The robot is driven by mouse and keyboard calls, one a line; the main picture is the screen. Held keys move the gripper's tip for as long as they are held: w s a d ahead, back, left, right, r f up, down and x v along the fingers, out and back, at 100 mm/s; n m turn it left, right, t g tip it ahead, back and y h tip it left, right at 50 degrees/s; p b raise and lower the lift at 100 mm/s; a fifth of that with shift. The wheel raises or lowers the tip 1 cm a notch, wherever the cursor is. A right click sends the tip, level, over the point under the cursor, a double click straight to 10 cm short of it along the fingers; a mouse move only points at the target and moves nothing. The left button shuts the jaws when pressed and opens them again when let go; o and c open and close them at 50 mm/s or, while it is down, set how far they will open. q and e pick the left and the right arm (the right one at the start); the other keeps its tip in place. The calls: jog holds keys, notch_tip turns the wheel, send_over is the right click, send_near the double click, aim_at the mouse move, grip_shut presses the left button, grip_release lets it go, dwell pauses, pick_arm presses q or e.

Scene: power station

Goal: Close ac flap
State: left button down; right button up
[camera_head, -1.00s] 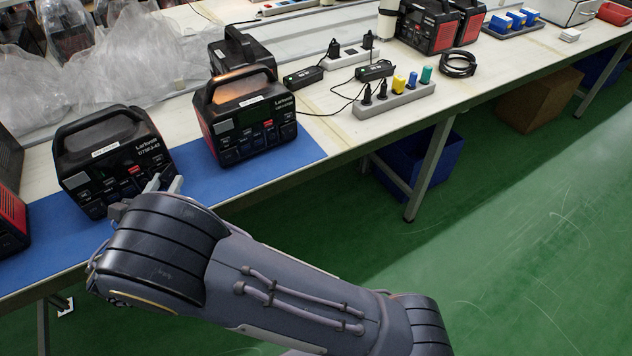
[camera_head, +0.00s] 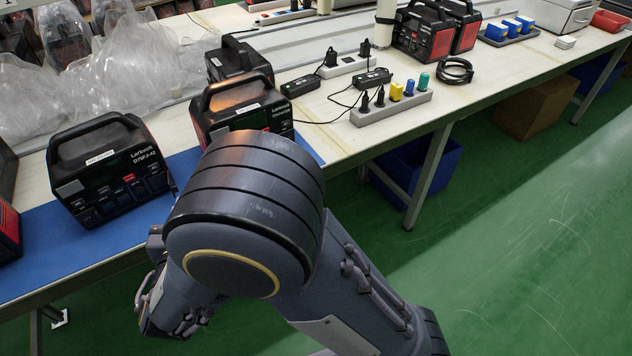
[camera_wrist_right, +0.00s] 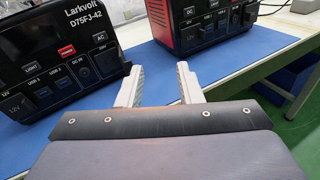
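A black Larkvolt power station (camera_head: 110,165) stands on the blue mat at the left, its front facing me. It also fills the left of the wrist view (camera_wrist_right: 60,60), with AC, USB, DC and 12V labels. A second, black and red power station (camera_head: 240,105) stands to its right, partly hidden by my right arm; its lower front shows in the wrist view (camera_wrist_right: 210,25). I cannot make out an AC flap standing open on either. My right gripper (camera_wrist_right: 160,88) is open and empty, in front of the gap between the stations. My left gripper is not in view.
The blue mat (camera_head: 50,245) lies along the table's front edge. A grey power strip (camera_head: 392,107) with coloured plugs, adapters and a coiled cable (camera_head: 455,70) lie to the right. Plastic bags (camera_head: 95,50) lie behind. The green floor in front is clear.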

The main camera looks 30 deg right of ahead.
jog(key=s+d+r+m+g+p, duration=0.2)
jog(key=s+d+m+g+p, duration=0.2)
jog(key=d+m, duration=0.4)
jog(key=s+d+r+m+g+y+p, duration=0.1)
jog(key=s+d+r+m+g+p, duration=0.2)
jog(key=s+d+m+g, duration=0.4)
jog(key=d+m+g+p, duration=0.1)
jog(key=d, duration=0.4)
jog(key=shift+s+d, duration=0.2)
jog(key=shift+s, duration=0.1)
jog(key=shift+r, duration=0.1)
